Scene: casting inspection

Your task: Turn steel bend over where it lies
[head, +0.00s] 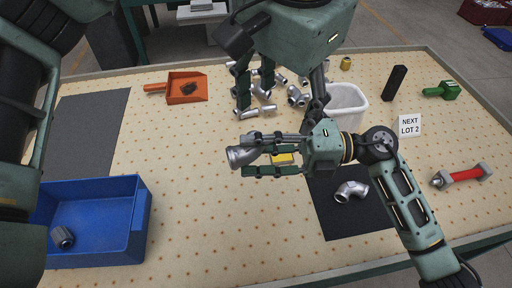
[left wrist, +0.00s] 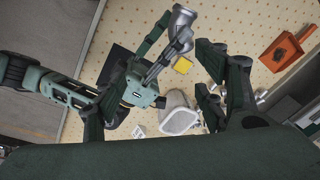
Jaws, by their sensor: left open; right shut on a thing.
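A curved steel bend (head: 351,190) lies on the right dark mat (head: 335,222), below my right gripper. My right gripper (head: 268,156) is shut on another steel pipe fitting (head: 241,156), held above the middle of the table with its open end to the left. That held fitting also shows in the left wrist view (left wrist: 183,18). My left gripper (head: 281,98) points down, open and empty, above the pile of fittings and near the white bin. Its fingers hide part of the pile.
A blue bin (head: 140,225) with one steel fitting stands front left. An orange dustpan (head: 187,80), loose fittings (head: 262,92) and a white bin (head: 348,100) are farther back. A yellow block (head: 283,158) is below the right gripper. The table's left middle is clear.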

